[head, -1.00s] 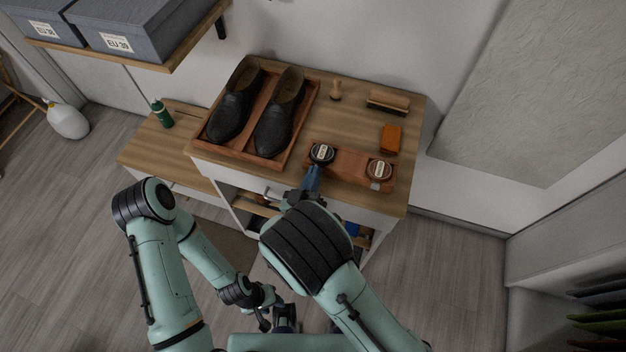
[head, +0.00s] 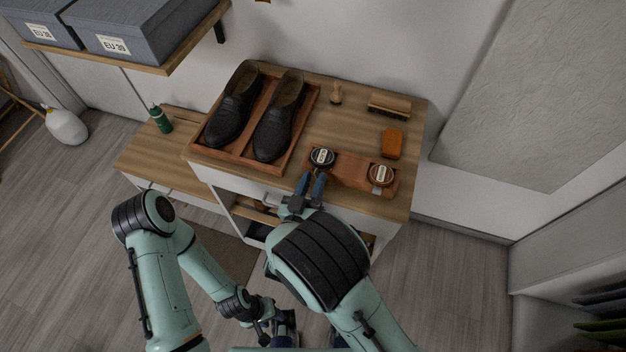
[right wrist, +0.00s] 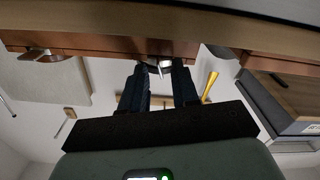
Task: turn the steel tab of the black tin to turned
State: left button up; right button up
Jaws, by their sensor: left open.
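The black tin (head: 322,157), with a pale label on its lid, sits at the left end of a reddish-brown tray (head: 348,171) on the cabinet top. My right gripper (head: 311,181) is just in front of it, with its blue fingers a little apart and nothing held. In the right wrist view, a small bright steel piece, apparently the tab (right wrist: 162,69), shows between the fingertips (right wrist: 159,72); the tin is mostly hidden and the tab's angle is unclear. My left gripper (head: 286,328) is low at the bottom edge, away from the tin, open and partly cut off.
A brown tin (head: 381,174) sits at the tray's right end. Black shoes (head: 272,128) stand in a wooden tray (head: 285,160) to the left. An orange block (head: 392,144), a brush (head: 389,106) and a small wooden tool (head: 336,94) lie behind.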

pick_arm(q)
jog(key=shift+s+f+b, duration=0.3)
jog(key=shift+f+b, duration=0.45)
jog(key=shift+f, duration=0.05)
pick_arm(e)
jog(key=v, duration=1.3)
jog(key=shift+f, duration=0.1)
